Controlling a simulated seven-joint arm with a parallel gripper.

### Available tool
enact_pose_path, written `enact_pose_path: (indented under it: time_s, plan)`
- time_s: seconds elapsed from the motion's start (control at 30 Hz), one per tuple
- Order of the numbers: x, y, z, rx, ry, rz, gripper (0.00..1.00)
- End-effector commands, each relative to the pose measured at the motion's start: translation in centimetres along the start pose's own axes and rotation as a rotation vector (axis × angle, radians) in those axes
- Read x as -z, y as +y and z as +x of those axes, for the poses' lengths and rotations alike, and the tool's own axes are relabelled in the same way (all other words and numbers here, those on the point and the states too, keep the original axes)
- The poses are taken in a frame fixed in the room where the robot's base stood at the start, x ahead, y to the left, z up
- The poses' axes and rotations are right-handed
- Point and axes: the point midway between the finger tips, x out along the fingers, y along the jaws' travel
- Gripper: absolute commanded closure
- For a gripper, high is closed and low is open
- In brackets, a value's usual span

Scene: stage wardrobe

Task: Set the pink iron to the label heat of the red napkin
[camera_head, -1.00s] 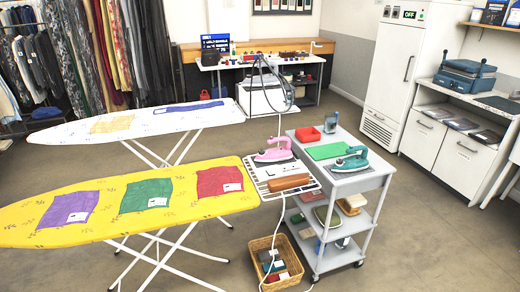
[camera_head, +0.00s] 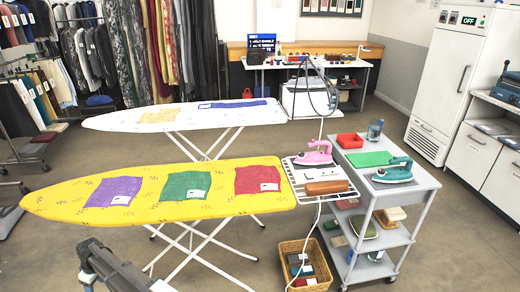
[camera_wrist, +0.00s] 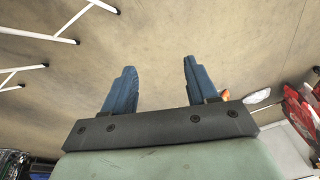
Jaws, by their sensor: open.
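The pink iron (camera_head: 313,153) rests on the white wire rack at the right end of the yellow ironing board (camera_head: 240,210). Its dial setting is too small to read. The red napkin (camera_head: 252,180) lies flat on the board's right part, with a small white label (camera_head: 269,187) at its lower right; its marks are unreadable. A green napkin (camera_head: 186,186) and a purple napkin (camera_head: 114,192) lie to its left, each with a white label. In the wrist view my gripper (camera_wrist: 158,88) is open and empty above the floor, away from the iron.
A brown rounded block (camera_head: 327,187) sits on the rack before the iron. To the right, a grey trolley (camera_head: 410,183) carries a teal iron (camera_head: 393,170), a green mat (camera_head: 370,159) and a red tray (camera_head: 349,140). A wicker basket (camera_head: 291,248) stands below. A white ironing board (camera_head: 185,116) stands behind.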

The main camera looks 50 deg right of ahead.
Motion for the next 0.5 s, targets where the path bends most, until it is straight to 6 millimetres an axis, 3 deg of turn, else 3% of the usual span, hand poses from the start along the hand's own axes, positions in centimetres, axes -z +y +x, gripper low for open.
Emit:
enact_pose_path:
  time_s: [0.03, 0.3, 0.5]
  plan:
    - [3.0, 0.8, -1.4, -0.007, 0.033, -0.023, 0.42]
    - [15.1, 3.0, -10.0, -0.047, 0.191, -0.149, 0.42]
    - [20.8, 3.6, -15.2, -0.071, 0.269, -0.214, 0.42]
